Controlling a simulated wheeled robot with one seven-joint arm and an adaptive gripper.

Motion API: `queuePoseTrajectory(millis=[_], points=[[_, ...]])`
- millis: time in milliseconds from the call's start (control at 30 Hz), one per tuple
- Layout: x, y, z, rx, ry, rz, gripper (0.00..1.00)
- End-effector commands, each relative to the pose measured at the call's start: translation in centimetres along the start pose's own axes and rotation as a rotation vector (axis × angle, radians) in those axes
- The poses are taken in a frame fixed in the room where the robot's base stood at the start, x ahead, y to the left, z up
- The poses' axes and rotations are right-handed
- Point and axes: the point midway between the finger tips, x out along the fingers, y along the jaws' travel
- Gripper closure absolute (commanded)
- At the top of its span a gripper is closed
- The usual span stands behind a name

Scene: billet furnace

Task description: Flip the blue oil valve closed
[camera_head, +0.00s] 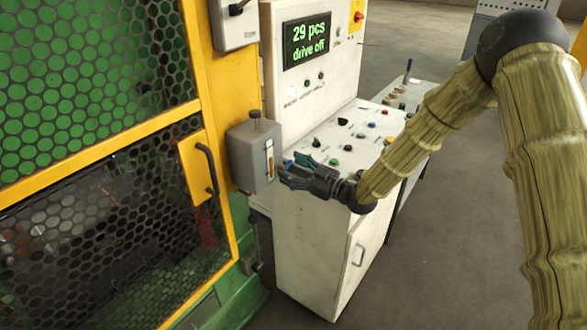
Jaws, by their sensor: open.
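My gripper (285,172) is at the middle of the view, with its dark teal fingers open and pointing left. Its fingertips are close to the right face of a grey box (246,160) on the yellow machine frame; I cannot tell whether they touch it. The box has a dark knob on top and a pale slot in its right face. A small blue spot shows at the upper finger; I cannot tell whether it is part of the blue oil valve or of the finger. No blue valve can be clearly made out elsewhere.
A white control cabinet (318,235) with a sloped button panel stands behind and below my gripper. A yellow-framed mesh door (205,168) with a black handle is at left. Open floor (430,260) lies at right.

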Motion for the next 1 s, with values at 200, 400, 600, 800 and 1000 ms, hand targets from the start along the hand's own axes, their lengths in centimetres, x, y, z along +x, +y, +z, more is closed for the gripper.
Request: queuePoseTrajectory(millis=[200,400,600,800,1000], points=[[-0.01,-0.01,0.0,0.0,0.0,0.0,0.52],[-0.02,0.0,-0.02,0.0,0.0,0.0,0.83],[-0.04,-0.01,0.12,0.031,0.001,0.001,0.83],[0.0,-0.11,0.3,0.163,0.002,0.001,0.83],[-0.03,-0.12,0.38,0.255,0.001,0.0,0.83]])
